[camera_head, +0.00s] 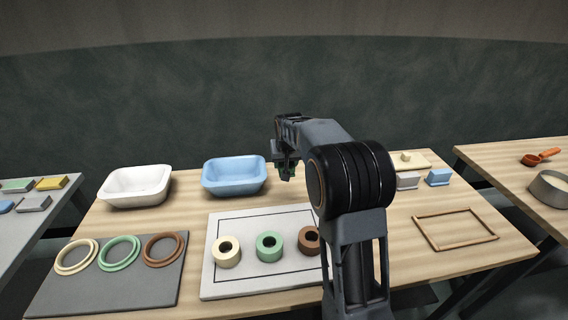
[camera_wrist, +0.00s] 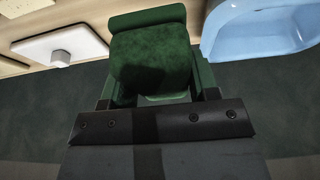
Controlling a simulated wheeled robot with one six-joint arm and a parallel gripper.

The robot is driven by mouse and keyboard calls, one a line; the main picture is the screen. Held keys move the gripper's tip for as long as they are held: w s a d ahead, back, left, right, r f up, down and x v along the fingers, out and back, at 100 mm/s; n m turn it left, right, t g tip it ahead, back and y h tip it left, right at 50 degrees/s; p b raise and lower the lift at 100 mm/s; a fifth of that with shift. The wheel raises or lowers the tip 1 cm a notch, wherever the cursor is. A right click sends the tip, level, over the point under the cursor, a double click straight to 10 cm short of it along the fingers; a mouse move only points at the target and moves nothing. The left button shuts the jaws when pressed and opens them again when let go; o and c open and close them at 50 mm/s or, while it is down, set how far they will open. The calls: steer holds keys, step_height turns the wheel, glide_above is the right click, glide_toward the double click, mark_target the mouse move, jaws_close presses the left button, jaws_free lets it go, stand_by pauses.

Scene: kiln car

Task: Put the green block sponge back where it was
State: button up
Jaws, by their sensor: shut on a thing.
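My gripper (camera_wrist: 152,92) is shut on the green block sponge (camera_wrist: 150,55), which fills the space between the fingers in the wrist view. In the head view my gripper (camera_head: 286,172) is above the back of the wooden table, just right of the blue basin (camera_head: 234,190). Only a small dark green patch shows there, and my arm covers much of the area behind and right of it. The blue basin also shows at the upper right of the wrist view (camera_wrist: 262,35).
A white basin (camera_head: 135,200) stands left. In front lie a grey mat (camera_head: 110,290) with three rings and a white board (camera_head: 225,287) with three rolls. A grey block (camera_head: 408,181), a blue block (camera_head: 439,177) and a wooden frame (camera_head: 455,251) sit right of my arm.

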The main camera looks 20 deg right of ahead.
steer(key=w+d+f+p, duration=0.1)
steer(key=w+d+f, duration=0.1)
steer(key=w, duration=0.2)
steer(key=w+d+f, duration=0.2)
steer(key=w+f, duration=0.1)
steer(key=w, duration=0.1)
steer(key=w+d+f+p, duration=0.1)
steer(key=w+d+f, duration=0.1)
steer(key=w+f, duration=0.1)
steer(key=shift+w+f+p, duration=0.25)
steer(key=shift+w+p, duration=0.1)
steer(key=shift+w, duration=0.1)
steer(key=shift+w+d+f, duration=0.3)
steer(key=shift+w+f, duration=0.1)
steer(key=shift+f, duration=0.2)
steer(key=shift+w+f, duration=0.1)
steer(key=shift+f, duration=1.5)
steer(key=shift+f, duration=0.25)
steer(key=o, duration=0.8)
steer(key=shift+r, duration=0.1)
